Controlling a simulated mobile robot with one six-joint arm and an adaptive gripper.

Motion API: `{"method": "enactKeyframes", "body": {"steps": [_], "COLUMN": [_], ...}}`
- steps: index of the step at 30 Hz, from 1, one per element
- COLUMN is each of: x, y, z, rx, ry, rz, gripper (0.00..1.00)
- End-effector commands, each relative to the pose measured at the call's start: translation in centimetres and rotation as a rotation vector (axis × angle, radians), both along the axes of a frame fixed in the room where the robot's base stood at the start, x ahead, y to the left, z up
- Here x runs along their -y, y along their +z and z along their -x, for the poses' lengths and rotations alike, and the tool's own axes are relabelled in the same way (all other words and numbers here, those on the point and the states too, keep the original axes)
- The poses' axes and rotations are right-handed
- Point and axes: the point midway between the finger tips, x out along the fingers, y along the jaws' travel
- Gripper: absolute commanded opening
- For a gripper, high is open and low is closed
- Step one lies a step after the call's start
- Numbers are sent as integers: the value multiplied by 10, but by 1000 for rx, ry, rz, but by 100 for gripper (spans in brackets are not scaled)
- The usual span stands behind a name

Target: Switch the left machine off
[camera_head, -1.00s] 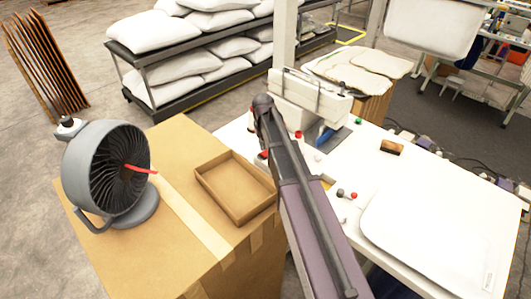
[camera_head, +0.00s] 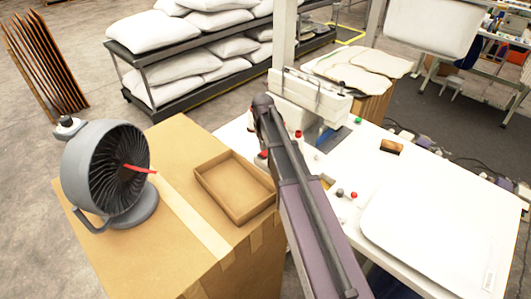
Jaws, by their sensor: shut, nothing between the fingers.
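A white sewing machine (camera_head: 312,97) stands on the white work table (camera_head: 345,165), partly behind my arm. A red button (camera_head: 299,134) shows at its near side and a green button (camera_head: 357,120) to its right. A dark grey knob (camera_head: 340,193) and a small red knob (camera_head: 354,195) sit on the table nearer to me. I cannot tell which of these belongs to the machine's switch. My arm reaches up from the bottom, its bend beside the machine's left end. My gripper is hidden behind the arm.
A grey fan (camera_head: 106,170) with a red ribbon and an open cardboard tray (camera_head: 212,187) sit on a large carton (camera_head: 190,250) at left. Pillow racks (camera_head: 160,105) stand behind.

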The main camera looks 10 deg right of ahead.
Motion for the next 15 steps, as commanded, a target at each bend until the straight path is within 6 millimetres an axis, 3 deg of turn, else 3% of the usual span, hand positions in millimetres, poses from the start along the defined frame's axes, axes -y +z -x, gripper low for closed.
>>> {"method": "enactKeyframes", "body": {"steps": [15], "x": [0], "y": [-6], "z": [0], "rx": [0], "ry": [1], "rz": [0], "gripper": [0]}}
